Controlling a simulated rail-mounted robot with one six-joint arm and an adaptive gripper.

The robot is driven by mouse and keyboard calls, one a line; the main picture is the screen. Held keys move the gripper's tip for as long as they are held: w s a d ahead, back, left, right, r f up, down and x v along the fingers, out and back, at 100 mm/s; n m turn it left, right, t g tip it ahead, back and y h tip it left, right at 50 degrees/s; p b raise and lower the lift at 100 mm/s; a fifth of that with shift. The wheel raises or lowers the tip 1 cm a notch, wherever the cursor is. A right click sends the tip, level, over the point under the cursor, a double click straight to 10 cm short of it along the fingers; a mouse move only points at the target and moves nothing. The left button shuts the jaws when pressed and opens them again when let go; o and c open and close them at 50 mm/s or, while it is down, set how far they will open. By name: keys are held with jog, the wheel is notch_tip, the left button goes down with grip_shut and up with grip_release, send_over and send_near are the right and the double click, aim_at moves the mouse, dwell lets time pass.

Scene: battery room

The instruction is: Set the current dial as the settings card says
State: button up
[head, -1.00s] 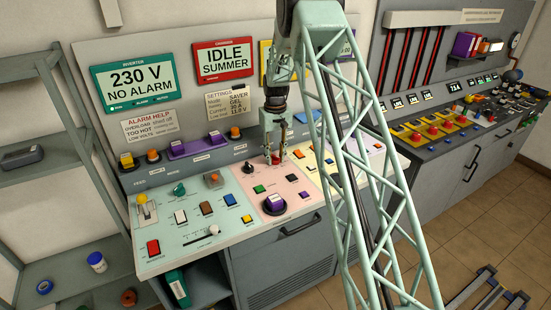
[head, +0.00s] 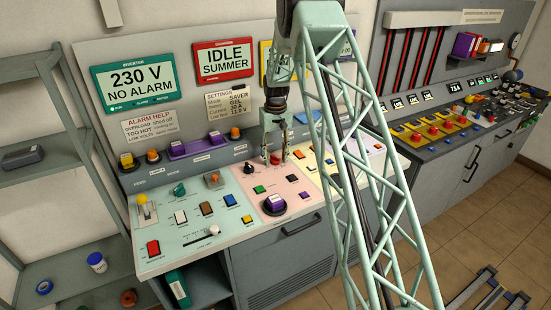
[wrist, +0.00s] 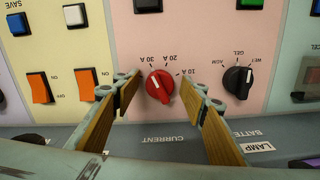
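The red current dial (wrist: 159,86) sits on the pink panel, with 30 A, 20 A and 10 A printed around it, upside down in the wrist view. Its white mark appears to point up and left, toward the 30 A side. In the head view the dial (head: 275,159) shows between my fingers. My gripper (wrist: 160,90) is open, one finger on each side of the dial, with gaps visible. The settings card (head: 229,103) is on the back panel and appears to read Current 30 A.
A black mode dial (wrist: 238,81) stands beside the red dial, close to one finger. Orange rocker switches (wrist: 40,88) lie on the other side.

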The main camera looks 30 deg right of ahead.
aim_at(275, 157)
notch_tip(275, 157, up, 12)
dwell(1.0)
dwell(0.3)
jog(key=s+a+r+t+b, duration=0.1)
jog(key=s+a+r, duration=0.5)
jog(key=s+r, duration=0.25)
jog(key=s+a+r+n+b, duration=0.1)
jog(key=s+a+r, duration=0.4)
jog(key=s+r, duration=0.35)
jog(key=s+a+r+t, duration=0.1)
jog(key=s+a+r, duration=0.5)
jog(key=s+r, duration=0.25)
jog(key=s+a+r+t+b, duration=0.1)
jog(key=s+a+r, duration=0.15)
jog(key=s, duration=0.75)
jog(key=s+a+r+b, duration=0.1)
jog(key=s+a, duration=0.2)
jog(key=s, duration=0.6)
jog(key=s+a+f, duration=0.1)
jog(key=s+f, duration=0.1)
jog(key=s, duration=0.7)
jog(key=s+a+f+n+t, duration=0.1)
jog(key=s+a+f, duration=0.1)
jog(key=s, duration=0.7)
jog(key=shift+a+f+b, duration=0.2)
jog(key=shift+f+b, duration=0.05)
jog(key=shift+b, duration=0.15)
